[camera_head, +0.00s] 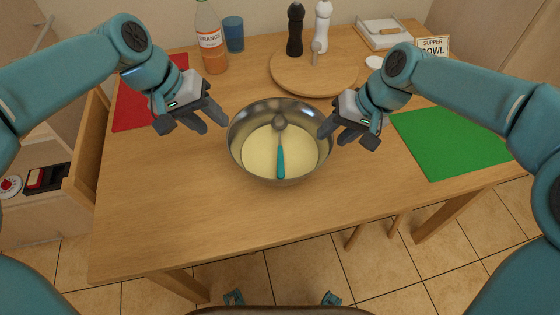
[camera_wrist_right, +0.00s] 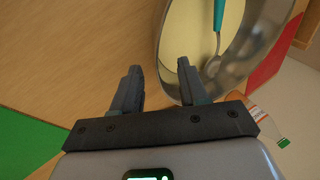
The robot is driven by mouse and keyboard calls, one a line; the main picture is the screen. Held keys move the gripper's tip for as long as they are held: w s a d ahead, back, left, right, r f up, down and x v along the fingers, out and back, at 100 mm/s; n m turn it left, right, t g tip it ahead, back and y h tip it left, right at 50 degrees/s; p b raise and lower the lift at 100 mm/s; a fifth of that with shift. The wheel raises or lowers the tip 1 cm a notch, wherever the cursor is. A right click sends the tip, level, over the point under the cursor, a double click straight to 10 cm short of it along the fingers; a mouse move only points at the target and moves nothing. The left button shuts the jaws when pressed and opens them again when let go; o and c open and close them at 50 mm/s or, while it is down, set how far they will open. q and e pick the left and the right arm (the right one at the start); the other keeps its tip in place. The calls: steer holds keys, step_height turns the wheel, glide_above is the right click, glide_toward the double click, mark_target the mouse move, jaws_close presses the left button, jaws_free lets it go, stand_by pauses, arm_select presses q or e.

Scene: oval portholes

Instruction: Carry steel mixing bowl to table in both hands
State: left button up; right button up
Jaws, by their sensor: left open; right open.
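The steel mixing bowl (camera_head: 238,150) stands upright on the wooden table (camera_head: 180,220). It holds a pale yellow content and a ladle with a teal handle (camera_head: 281,162). My left gripper (camera_head: 213,122) is open and empty just left of the bowl's rim. My right gripper (camera_head: 335,138) is open and empty just right of the rim. In the right wrist view, the bowl (camera_wrist_right: 270,50) is beside the right-hand finger of my right gripper (camera_wrist_right: 155,85). Whether that finger touches the bowl, I cannot tell.
A red mat (camera_head: 135,108) lies at left and a green mat (camera_head: 450,140) at right. An orange bottle (camera_head: 210,40), a blue cup (camera_head: 233,34) and a round board (camera_head: 345,80) with shakers stand behind. A small sign (camera_head: 432,46) stands back right. The table front is clear.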

steer(key=shift+v, duration=2.75)
steer(key=shift+s, duration=0.1)
